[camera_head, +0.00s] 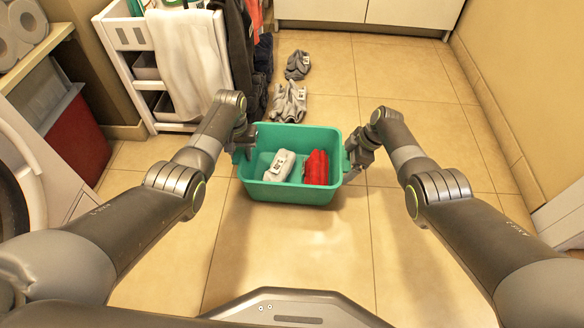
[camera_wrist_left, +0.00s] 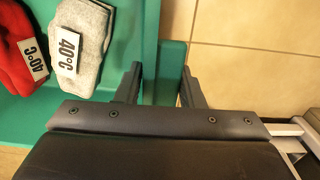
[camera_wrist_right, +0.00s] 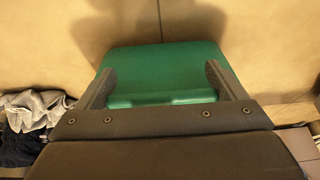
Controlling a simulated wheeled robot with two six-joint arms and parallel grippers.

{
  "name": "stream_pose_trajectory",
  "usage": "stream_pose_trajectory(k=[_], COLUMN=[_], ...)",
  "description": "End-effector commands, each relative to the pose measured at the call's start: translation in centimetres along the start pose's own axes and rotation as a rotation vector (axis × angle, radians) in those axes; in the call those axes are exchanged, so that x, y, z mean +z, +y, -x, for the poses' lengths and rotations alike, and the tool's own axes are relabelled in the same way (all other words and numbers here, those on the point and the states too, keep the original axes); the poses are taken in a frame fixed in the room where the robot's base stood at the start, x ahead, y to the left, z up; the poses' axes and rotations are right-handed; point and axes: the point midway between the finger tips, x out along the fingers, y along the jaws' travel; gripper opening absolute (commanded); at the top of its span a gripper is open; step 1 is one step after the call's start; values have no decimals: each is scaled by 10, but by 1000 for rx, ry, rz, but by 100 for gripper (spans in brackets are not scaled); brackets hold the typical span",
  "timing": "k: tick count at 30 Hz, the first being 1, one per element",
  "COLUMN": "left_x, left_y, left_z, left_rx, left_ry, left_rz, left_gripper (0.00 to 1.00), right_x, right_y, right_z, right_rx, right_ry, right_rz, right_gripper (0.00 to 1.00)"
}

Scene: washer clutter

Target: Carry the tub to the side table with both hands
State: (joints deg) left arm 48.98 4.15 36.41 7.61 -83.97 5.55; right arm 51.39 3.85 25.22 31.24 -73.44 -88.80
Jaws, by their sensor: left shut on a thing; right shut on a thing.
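The teal tub (camera_head: 291,193) is in the middle of the head view, level, in front of me. It holds a light grey cloth bundle (camera_head: 280,165) and a red one (camera_head: 316,168); both bear 40°C labels in the left wrist view. My left gripper (camera_head: 244,150) is shut on the tub's left handle, which shows between its fingers in the left wrist view (camera_wrist_left: 160,85). My right gripper (camera_head: 350,160) is shut on the right handle, seen in the right wrist view (camera_wrist_right: 160,82). The tub appears to hang above the floor. I cannot clearly make out a side table.
Grey garments (camera_head: 290,102) and a dark grey one (camera_head: 298,65) lie on the tiled floor beyond the tub. A white cart (camera_head: 132,35) with towel and hanging clothes stands back left. A red bin (camera_head: 75,142) is at left. Floor to the right is clear.

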Motion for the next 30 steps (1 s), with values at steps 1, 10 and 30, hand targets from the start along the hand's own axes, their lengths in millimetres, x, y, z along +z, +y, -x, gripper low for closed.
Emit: stream_pose_trajectory(k=[1,10,30], left_x=[-1,0,0], left_y=[0,0,0], left_z=[10,33,35], left_rx=[-2,-2,-3], left_ry=[2,2,2], left_rz=[0,0,0], left_gripper=[2,2,2], right_x=[-4,-13,-14], right_y=[1,1,1], right_z=[9,31,33], right_rx=[1,1,2], right_ry=[0,0,1], right_rz=[1,1,1], right_gripper=[58,58,58])
